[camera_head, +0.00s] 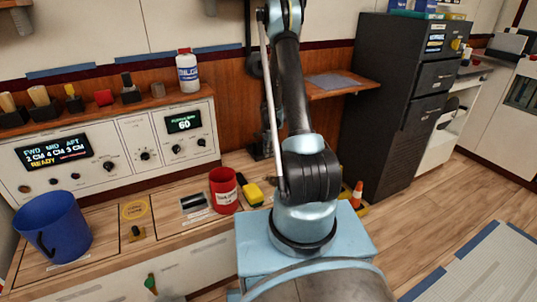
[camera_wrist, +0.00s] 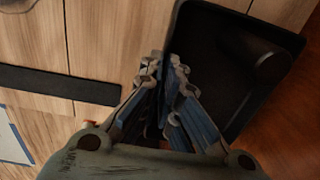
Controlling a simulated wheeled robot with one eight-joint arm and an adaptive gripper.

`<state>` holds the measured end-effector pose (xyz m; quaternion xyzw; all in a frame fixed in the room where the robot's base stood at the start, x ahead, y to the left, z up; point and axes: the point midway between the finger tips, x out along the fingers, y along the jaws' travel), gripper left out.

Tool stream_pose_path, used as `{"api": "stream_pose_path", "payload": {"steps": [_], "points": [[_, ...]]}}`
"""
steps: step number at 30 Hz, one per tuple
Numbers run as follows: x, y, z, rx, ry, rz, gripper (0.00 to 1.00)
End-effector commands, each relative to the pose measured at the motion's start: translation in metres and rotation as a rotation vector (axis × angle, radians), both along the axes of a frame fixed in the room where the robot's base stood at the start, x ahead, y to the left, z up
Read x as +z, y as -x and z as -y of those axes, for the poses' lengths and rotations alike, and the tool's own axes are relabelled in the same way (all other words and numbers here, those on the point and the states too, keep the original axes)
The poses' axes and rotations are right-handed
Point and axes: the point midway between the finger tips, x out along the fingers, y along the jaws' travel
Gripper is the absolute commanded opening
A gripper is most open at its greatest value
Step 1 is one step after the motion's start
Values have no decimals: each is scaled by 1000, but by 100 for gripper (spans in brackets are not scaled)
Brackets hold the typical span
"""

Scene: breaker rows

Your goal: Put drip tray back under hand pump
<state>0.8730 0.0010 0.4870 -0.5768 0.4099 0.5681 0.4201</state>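In the wrist view, a dark, shallow, rounded-corner tray (camera_wrist: 222,52), which looks like the drip tray, fills the upper right. A dark round-ended form shows inside it; I cannot tell what it is. My gripper (camera_wrist: 165,68) is at the tray's left rim. Its fingertips are drawn close together on either side of that rim, and it looks shut on it. The lower part of the tray is hidden behind the fingers. In the head view my arm rises out of the top of the picture, so the gripper and tray do not show. I cannot make out the hand pump.
A control console (camera_head: 110,155) with displays stands at the left. On the bench before it are a blue mug (camera_head: 55,228), a red can (camera_head: 223,188) and a yellow-black item (camera_head: 250,190). A dark cabinet (camera_head: 400,100) stands right of my arm.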

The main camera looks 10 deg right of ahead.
Motion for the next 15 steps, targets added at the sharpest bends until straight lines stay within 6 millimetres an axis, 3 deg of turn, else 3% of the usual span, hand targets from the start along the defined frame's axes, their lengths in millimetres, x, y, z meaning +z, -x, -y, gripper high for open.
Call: {"api": "stream_pose_path", "payload": {"steps": [2,3,5,15], "points": [[-1,0,0,0,0,0,0],[-1,0,0,0,0,0,12],[-1,0,0,0,0,0,25],[0,0,0,0,0,0,25]]}}
